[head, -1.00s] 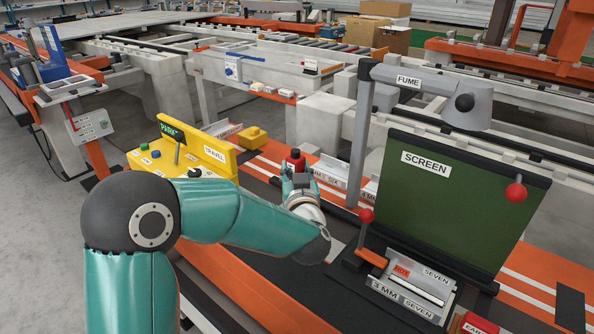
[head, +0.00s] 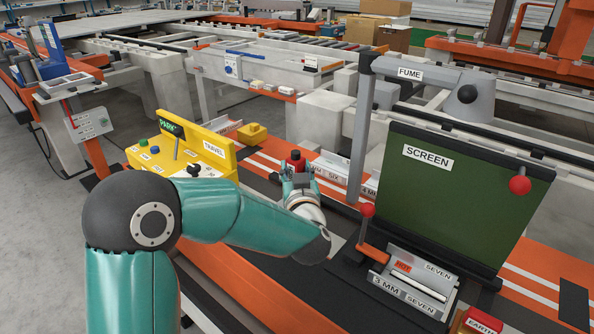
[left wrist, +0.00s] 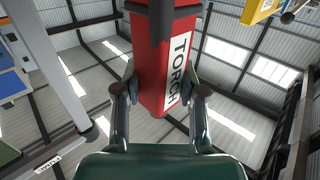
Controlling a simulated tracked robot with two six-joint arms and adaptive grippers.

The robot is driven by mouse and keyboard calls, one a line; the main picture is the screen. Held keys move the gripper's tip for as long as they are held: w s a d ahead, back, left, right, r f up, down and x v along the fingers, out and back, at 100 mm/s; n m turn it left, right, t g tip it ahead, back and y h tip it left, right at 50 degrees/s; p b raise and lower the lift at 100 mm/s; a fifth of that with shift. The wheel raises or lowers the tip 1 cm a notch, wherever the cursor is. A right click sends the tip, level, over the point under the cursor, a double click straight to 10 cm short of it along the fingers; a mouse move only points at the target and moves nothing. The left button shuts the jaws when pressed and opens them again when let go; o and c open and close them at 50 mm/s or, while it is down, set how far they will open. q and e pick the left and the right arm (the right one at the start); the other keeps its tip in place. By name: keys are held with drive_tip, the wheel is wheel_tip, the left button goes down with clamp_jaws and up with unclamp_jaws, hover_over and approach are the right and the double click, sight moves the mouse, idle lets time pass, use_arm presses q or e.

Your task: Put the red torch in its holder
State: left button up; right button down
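The red torch (head: 297,164) stands upright in my left gripper (head: 297,182), its dark top showing above the fingers in the head view. In the left wrist view the torch (left wrist: 168,62) fills the space between the two fingers, with a white label reading TORCH on one face. My left gripper is shut on it, held above the dark bench strip, left of the fume post. I cannot pick out the torch's holder for certain in the head view. My right gripper is not in view.
The green screen (head: 455,205) and the grey fume arm (head: 427,80) stand to the right. A lever with a red knob (head: 367,210) and labelled trays (head: 412,297) lie in front of the screen. A yellow control box (head: 210,150) is left of the gripper.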

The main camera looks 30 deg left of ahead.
use_arm(q)
drive_tip(key=o, duration=0.4)
drive_tip(key=shift+c, duration=0.2)
drive_tip(key=v, duration=1.2)
